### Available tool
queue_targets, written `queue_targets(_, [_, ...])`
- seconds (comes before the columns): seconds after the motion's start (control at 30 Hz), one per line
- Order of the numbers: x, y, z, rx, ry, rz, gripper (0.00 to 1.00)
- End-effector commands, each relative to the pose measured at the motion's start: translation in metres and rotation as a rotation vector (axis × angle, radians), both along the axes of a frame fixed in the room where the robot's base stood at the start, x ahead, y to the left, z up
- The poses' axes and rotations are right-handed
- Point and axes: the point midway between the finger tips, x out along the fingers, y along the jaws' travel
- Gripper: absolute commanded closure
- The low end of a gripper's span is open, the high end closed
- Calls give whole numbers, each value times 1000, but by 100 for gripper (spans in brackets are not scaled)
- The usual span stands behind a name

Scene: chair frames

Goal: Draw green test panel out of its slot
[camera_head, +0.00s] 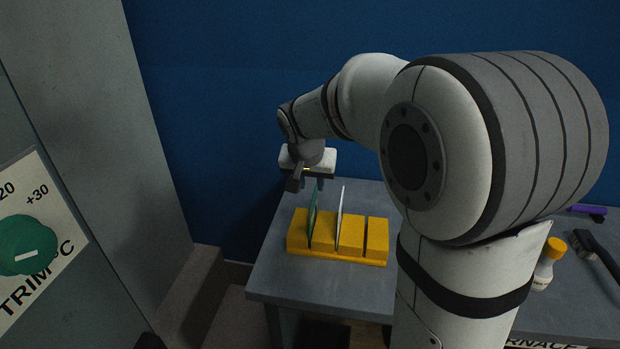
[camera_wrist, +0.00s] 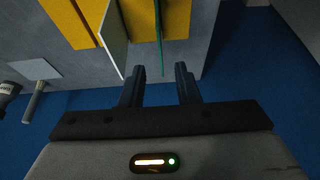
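The green test panel (camera_head: 312,222) stands upright in the left slot of a yellow slotted block (camera_head: 352,257) on the grey table. In the wrist view the green panel (camera_wrist: 159,35) shows as a thin edge, its near end between my fingertips with a gap on both sides. My gripper (camera_head: 306,184) is above the block by the panel's top; in the wrist view my gripper (camera_wrist: 160,70) is open and empty. A white panel (camera_head: 339,220) stands in the neighbouring slot, and this white panel (camera_wrist: 115,36) is outside my fingers. The panel's lower part is hidden in the block.
The right slot of the block looks empty. A bottle with a yellow cap (camera_head: 550,258), a black brush (camera_head: 597,255) and a purple-handled item (camera_head: 587,210) lie farther right on the table (camera_head: 268,278). A blue wall (camera_head: 230,130) rises behind. A panel with a green knob (camera_head: 25,245) is at left.

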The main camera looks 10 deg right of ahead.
Motion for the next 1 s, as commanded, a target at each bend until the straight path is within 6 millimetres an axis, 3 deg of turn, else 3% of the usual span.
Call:
queue_targets(0.5, [24,-10,-69,0,3,1,71])
queue_targets(0.87, [24,-10,-64,0,1,3,99])
queue_targets(1.0, [24,-9,-64,0,1,3,100])
